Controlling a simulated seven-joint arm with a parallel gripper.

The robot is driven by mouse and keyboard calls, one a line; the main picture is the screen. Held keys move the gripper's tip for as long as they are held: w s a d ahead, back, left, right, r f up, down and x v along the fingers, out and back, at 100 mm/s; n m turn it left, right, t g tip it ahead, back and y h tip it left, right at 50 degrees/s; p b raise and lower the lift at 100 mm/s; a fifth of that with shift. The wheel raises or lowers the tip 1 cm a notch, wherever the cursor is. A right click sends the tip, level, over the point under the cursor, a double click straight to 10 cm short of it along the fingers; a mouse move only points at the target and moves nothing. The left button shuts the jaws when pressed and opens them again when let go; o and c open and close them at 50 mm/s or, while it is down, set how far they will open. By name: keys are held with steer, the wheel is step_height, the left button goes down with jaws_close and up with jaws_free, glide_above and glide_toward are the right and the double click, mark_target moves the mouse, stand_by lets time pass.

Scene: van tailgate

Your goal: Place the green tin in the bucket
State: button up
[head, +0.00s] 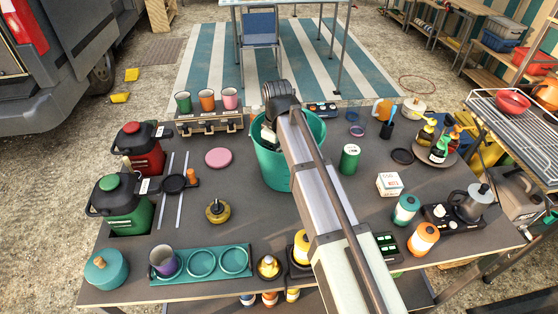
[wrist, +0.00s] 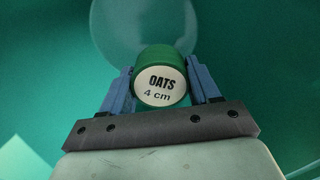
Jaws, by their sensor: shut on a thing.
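The teal bucket (head: 273,172) stands upright near the middle of the table in the head view. My arm reaches over it, and its wrist goes down inside the rim, hiding my fingers there. In the wrist view my gripper (wrist: 160,78) is shut on a green tin (wrist: 162,55), with a blue-grey finger on each side. Its pale end reads "OATS 4 cm". The teal bucket inside (wrist: 50,60) surrounds the tin, with a paler round patch beyond it. I cannot tell whether the tin touches the bottom. Another green can (head: 349,159) stands on the table right of the bucket.
A cup rack (head: 210,124) with three cups stands left of the bucket. A pink disc (head: 218,158) lies before it. A white box (head: 389,184) and a dark disc (head: 402,156) are to the right. Table around the pink disc is mostly bare.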

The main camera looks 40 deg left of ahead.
mark_target(278, 150)
steer(key=shift+f, duration=2.9)
steer(key=shift+f, duration=0.1)
steer(key=o, duration=0.8)
step_height(278, 150, up, 12)
steer(key=shift+r, duration=0.15)
